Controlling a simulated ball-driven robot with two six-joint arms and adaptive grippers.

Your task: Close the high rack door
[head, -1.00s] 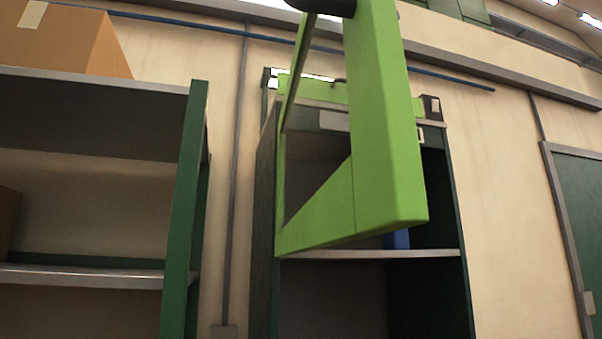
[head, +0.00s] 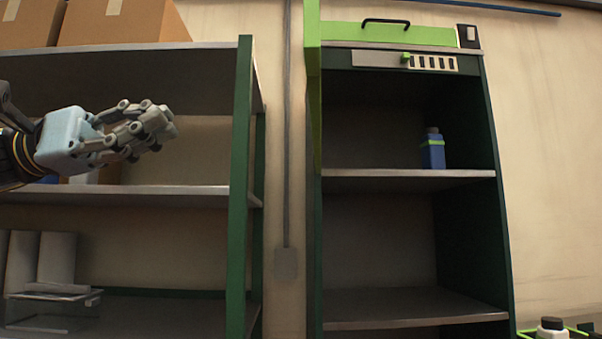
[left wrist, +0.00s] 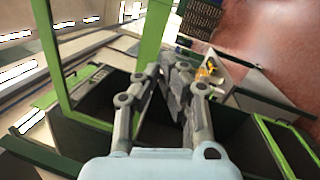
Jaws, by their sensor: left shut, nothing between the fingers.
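The tall dark-green rack (head: 495,170) stands right of centre in the head view. Its bright green door (head: 313,90) is open and appears nearly edge-on along the upper left side, leaving the upper compartment uncovered. My left gripper (head: 168,122) is shut and empty, left of the door and apart from it, in front of the left shelf unit. In the left wrist view its fingers (left wrist: 166,78) are near the middle. A bright green frame bar (left wrist: 50,55) passes left of them; I cannot tell for sure which part it is. My right gripper is not in view.
A blue bottle (head: 432,152) stands on the rack's shelf. A shelf unit (head: 242,190) with cardboard boxes (head: 125,20) on top stands at left. A dark-topped white bottle (head: 551,328) shows at lower right. Bare wall separates the shelf unit and rack.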

